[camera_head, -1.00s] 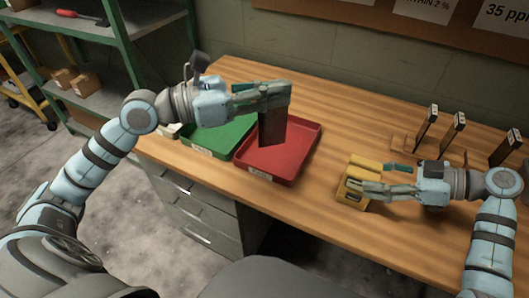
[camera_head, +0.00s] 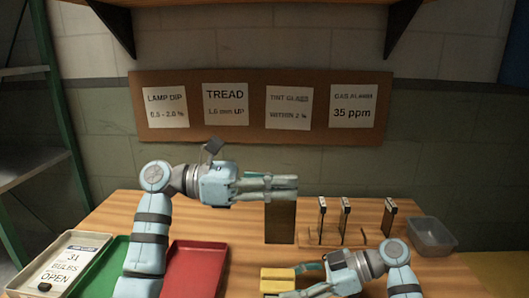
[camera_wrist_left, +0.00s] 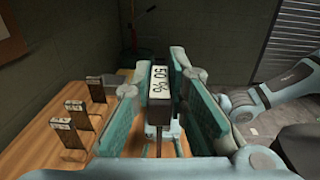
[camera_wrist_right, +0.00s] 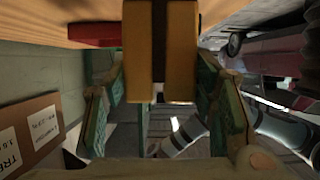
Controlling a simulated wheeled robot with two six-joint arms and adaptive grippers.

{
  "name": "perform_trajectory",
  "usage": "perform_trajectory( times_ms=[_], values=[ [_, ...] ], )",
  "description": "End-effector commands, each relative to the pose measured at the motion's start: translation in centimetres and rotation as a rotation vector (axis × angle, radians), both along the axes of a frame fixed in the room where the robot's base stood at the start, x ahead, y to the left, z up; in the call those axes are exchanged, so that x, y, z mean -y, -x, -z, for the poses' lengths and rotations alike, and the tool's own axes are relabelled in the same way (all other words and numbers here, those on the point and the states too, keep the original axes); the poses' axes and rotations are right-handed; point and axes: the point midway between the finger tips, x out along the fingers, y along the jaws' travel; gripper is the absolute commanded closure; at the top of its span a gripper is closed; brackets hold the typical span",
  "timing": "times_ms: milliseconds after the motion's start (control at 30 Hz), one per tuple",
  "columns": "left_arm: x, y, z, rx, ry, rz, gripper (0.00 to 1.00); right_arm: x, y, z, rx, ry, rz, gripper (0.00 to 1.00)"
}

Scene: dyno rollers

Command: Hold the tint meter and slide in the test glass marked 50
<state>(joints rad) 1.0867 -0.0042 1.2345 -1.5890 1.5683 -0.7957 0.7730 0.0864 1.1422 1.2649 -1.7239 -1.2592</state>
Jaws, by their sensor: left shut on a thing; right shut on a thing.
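My left gripper (camera_head: 284,186) is shut on a dark, flat test glass (camera_head: 280,222) that hangs upright below its fingers. In the left wrist view the glass's top edge carries a white label (camera_wrist_left: 158,80) reading 50 %. My right gripper (camera_head: 300,281) is shut on the yellow tint meter (camera_head: 278,274), low at the front. The right wrist view shows the meter (camera_wrist_right: 180,50) between the fingers, with a dark slot down its middle. In the head view the glass appears above the meter with a gap between them. Their exact depth alignment is unclear.
A clear bin (camera_head: 432,232) is at the right. A red tray (camera_head: 193,270) and a green tray (camera_head: 100,275) lie left. A notice board (camera_head: 258,138) hangs on the wall.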

Motion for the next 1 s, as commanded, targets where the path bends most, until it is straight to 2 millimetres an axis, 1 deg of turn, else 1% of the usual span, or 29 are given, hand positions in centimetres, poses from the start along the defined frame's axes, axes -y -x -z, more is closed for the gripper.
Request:
perform_trajectory(
  times_ms=[33, 133, 467, 833, 1000],
  values=[
    [0.0, 0.3, 0.5, -0.002, 0.0, 0.013, 1.0, 0.0, 0.0, 0.0, 0.0, 0.0, 0.0, 0.66],
    [0.0, 0.6, 1.3, -0.002, -0.001, 0.027, 1.0, 0.0, 0.0, 0.0, 0.0, 0.0, 0.0, 0.66],
    [-0.1, 0.6, 3.4, -0.002, -0.001, 0.025, 1.0, 0.0, 0.0, 0.0, -0.001, 0.0, -0.001, 0.66],
    [0.0, 0.6, 7.1, 0.0, -0.002, 0.022, 1.0, 0.0, 0.0, 0.0, -0.001, 0.0, -0.001, 0.66],
    [0.0, 0.6, 8.0, 0.003, -0.002, 0.022, 1.0, 0.0, 0.0, 0.0, -0.001, 0.0, 0.0, 0.66]
  ],
)
